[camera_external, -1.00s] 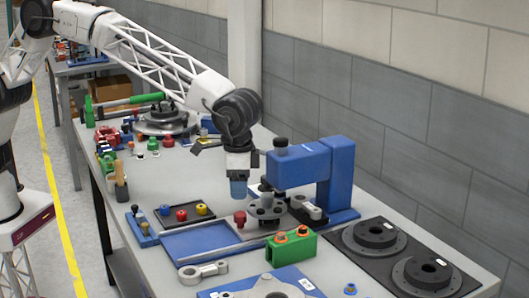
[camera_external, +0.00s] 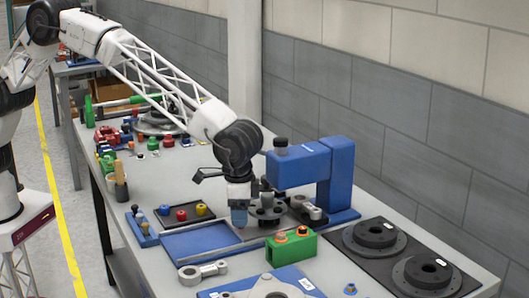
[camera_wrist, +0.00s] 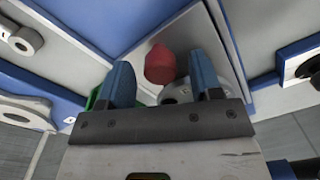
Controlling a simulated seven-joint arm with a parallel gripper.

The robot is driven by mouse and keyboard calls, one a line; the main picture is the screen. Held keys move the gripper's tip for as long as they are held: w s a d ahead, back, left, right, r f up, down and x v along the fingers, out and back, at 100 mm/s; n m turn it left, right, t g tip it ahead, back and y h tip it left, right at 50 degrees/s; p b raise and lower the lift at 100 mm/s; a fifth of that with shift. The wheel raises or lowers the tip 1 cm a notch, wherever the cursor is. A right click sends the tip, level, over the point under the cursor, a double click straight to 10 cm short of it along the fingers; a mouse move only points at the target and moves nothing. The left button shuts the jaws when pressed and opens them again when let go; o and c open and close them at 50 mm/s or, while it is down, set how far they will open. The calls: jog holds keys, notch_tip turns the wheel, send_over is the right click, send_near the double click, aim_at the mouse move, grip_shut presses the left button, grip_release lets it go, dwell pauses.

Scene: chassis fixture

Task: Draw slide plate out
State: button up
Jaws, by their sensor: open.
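My gripper (camera_external: 239,222) points down over the near-left end of the grey slide plate (camera_external: 258,231). Its blue fingers (camera_wrist: 163,75) are open in the wrist view, one on each side of a red knob (camera_wrist: 160,64) on the plate. I cannot tell whether they touch the knob. The knob is hidden behind the fingers in the external view. The slide plate (camera_wrist: 198,28) also shows in the wrist view. It lies beneath the blue press frame (camera_external: 322,172), with a dark round hub (camera_external: 266,209) on it. An empty blue bed (camera_external: 195,244) lies to its left.
A green block (camera_external: 291,248) with orange-topped parts stands close in front of the plate. A dark tray of knobs (camera_external: 187,213) and a metal link (camera_external: 203,272) lie nearby. A black mat with dark discs (camera_external: 375,235) is at right.

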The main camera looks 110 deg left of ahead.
jog(key=shift+f, duration=0.15)
grip_shut()
dwell(0.4)
jog(key=shift+d, duration=0.1)
jog(key=s+d, duration=1)
jog(key=d, duration=0.1)
jog(key=shift+s, duration=0.4)
jog(key=shift+c, duration=1.1)
grip_release()
jog(key=shift+o, duration=1.1)
jog(key=shift+a, duration=0.1)
